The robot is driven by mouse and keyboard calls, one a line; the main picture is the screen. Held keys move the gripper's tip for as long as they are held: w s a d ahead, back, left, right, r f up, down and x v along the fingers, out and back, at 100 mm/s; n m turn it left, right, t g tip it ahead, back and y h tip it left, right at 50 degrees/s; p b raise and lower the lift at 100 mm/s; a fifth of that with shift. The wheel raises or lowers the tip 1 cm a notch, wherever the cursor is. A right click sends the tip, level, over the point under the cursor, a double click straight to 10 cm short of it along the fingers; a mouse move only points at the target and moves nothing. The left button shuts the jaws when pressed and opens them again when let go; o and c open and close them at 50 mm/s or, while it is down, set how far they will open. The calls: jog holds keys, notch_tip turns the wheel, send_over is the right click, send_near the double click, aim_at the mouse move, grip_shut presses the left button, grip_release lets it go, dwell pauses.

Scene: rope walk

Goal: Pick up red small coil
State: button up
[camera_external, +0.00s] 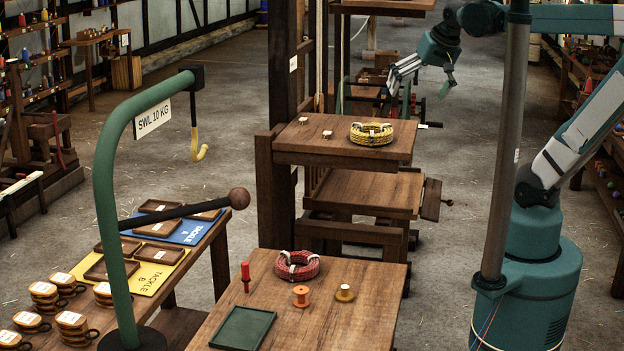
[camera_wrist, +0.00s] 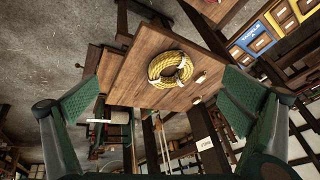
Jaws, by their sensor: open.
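The red small coil (camera_external: 297,265) lies flat on the near wooden table, toward its back edge, with pale ties around it. My gripper (camera_external: 447,78) is at the upper right in the external view, well away from the red coil and behind the shelf with the yellow coil (camera_external: 371,134). In the wrist view my gripper (camera_wrist: 155,108) has its two green-padded fingers wide apart, with nothing between them up close. The yellow coil (camera_wrist: 170,69) shows beyond the fingers on a wooden top. The red coil is not seen in the wrist view.
A green hook stand (camera_external: 112,190) rises at left. A grey post (camera_external: 506,140) stands at right. A wooden upright (camera_external: 276,190) stands behind.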

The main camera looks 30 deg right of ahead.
jog(key=w+a+r+m+g+b, duration=0.1)
jog(key=w+a+m+g+b, duration=0.1)
jog(key=w+a+m+b, duration=0.35)
jog(key=m+g+b, duration=0.4)
jog(key=m+b, duration=0.3)
jog(key=m, duration=0.2)
send_over(297, 263)
jog(key=s+a, duration=0.2)
jog(key=s, duration=0.2)
notch_tip(297, 263, down, 3)
notch_tip(297, 263, down, 45)
jog(key=shift+w+a+h, duration=0.2)
jog(key=shift+w+h, duration=0.05)
jog(key=shift+h, duration=0.15)
jog(key=shift+f, duration=0.1)
jog(key=shift+f, duration=1.25)
jog(key=shift+d+f+b, duration=0.2)
jog(key=shift+f+b, duration=0.5)
jog(key=shift+f, duration=1.95)
jog(key=shift+c, duration=0.7)
